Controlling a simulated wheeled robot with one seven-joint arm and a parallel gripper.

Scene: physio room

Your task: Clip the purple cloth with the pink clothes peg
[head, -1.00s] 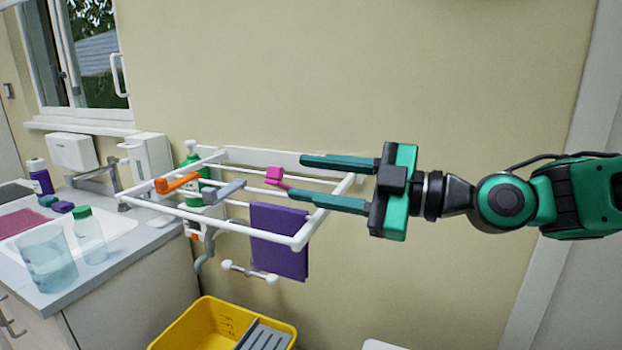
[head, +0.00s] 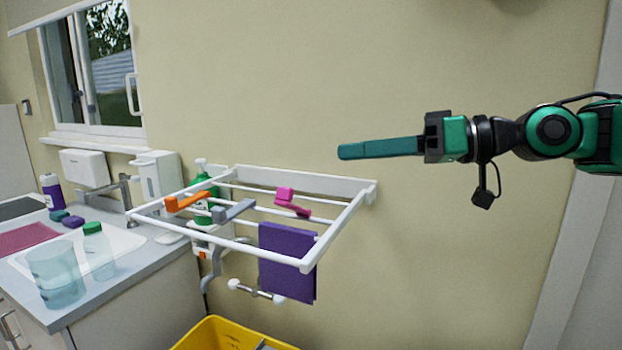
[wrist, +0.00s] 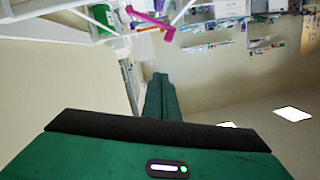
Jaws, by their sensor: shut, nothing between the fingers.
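The pink clothes peg (head: 292,203) sits on a rail of the white wall rack, right of an orange peg and a grey peg; it also shows at the top of the wrist view (wrist: 150,22). The purple cloth (head: 287,265) hangs from a rail near the rack's front right, below and in front of the pink peg and apart from it. My gripper (head: 342,152) is shut and empty in the air, above and right of the peg. Its fingers also show in the wrist view (wrist: 162,85).
The white rack (head: 345,218) juts from the wall, with an orange peg (head: 186,201) and a grey peg (head: 233,211) on it. A yellow bucket (head: 215,335) stands below. A counter with a sink, beaker (head: 55,275) and bottles is at left. The wall at right is clear.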

